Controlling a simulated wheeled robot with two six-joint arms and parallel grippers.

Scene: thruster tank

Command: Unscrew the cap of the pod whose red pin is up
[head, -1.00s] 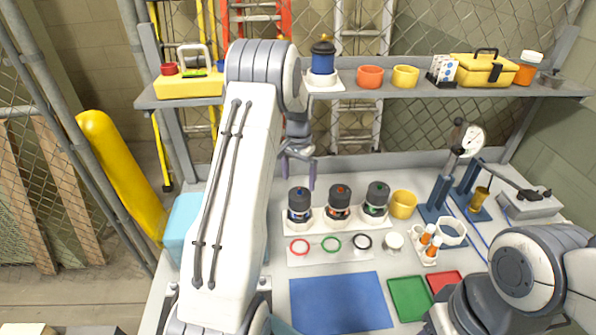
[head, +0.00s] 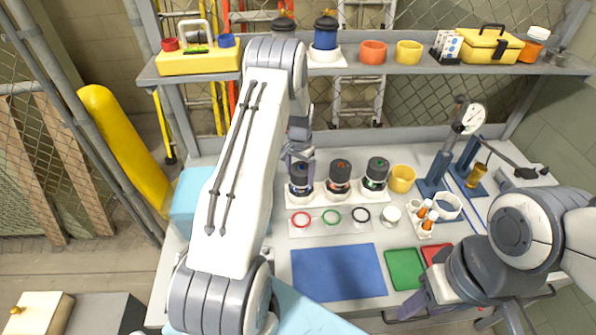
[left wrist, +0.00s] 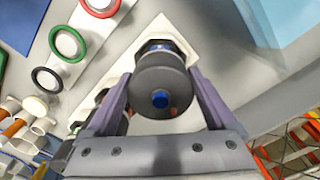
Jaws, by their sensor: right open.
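Three dark-capped pods stand in a row on a white base (head: 337,199): the blue-dotted pod (head: 301,178), the red-dotted pod (head: 340,177) and the green-dotted pod (head: 376,173). My left gripper (head: 300,158) is over the blue-dotted pod. In the left wrist view its fingers straddle that pod's dark cap (left wrist: 162,85), with slim gaps showing beside it. A small red pin (left wrist: 174,112) shows next to the blue dot on this cap. Pins on the other pods are too small to tell. My right gripper (head: 430,304) is open and empty, low at the right, partly hidden by its arm.
Red, green and black rings (head: 331,217) lie on a plate before the pods. A blue mat (head: 338,272) and green tray (head: 405,275) lie nearer. A yellow cup (head: 402,179) and gauge press (head: 440,165) stand right. A shelf (head: 380,69) runs behind.

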